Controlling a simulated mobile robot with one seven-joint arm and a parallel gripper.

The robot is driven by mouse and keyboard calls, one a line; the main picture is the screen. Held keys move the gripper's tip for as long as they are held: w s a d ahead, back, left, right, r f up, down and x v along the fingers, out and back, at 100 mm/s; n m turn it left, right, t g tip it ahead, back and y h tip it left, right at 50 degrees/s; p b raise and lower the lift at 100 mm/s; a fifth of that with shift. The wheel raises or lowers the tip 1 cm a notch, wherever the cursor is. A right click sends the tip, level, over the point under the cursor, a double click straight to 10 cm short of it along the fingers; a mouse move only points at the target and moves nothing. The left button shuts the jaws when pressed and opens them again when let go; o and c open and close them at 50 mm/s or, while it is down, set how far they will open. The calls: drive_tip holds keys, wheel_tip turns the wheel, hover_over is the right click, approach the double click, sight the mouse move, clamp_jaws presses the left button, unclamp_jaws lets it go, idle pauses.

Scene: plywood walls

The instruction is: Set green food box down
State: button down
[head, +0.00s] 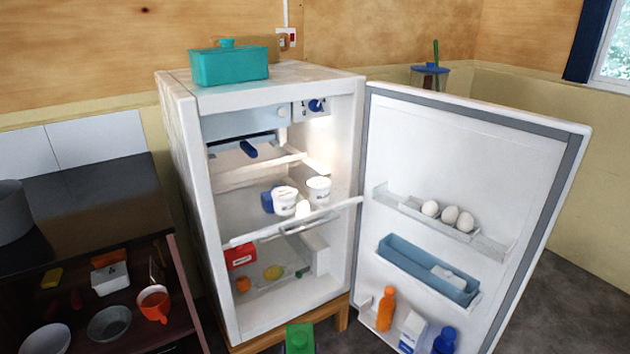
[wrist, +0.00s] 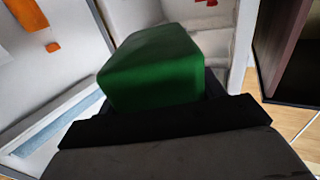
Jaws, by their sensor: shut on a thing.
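The green food box (wrist: 155,65) fills the middle of the wrist view, held in my gripper (wrist: 152,112). My gripper is shut on it; the dark jaws show at its near end and sides. In the head view, the top of the green box (head: 300,338) shows at the bottom edge, low in front of the open fridge. Its lower part is cut off by the frame there, and my gripper is hardly visible in that view.
The fridge (head: 185,130) stands open, its door (head: 470,150) swung right. Its shelves hold white tubs (head: 284,200), a red box (head: 240,256) and fruit; the door racks hold eggs and bottles. A teal lidded box (head: 228,66) sits on top. A dark counter (head: 90,205) stands left.

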drive_tip(key=shift+m+h, duration=0.5)
drive_tip(key=shift+h, duration=0.3)
drive_tip(key=s+d+f, duration=0.1)
drive_tip(key=d, duration=0.1)
drive_tip(key=s+d+f, duration=0.1)
drive_tip(key=d, duration=0.1)
drive_tip(key=shift+s+f, duration=0.35)
drive_tip(key=shift+a, duration=0.2)
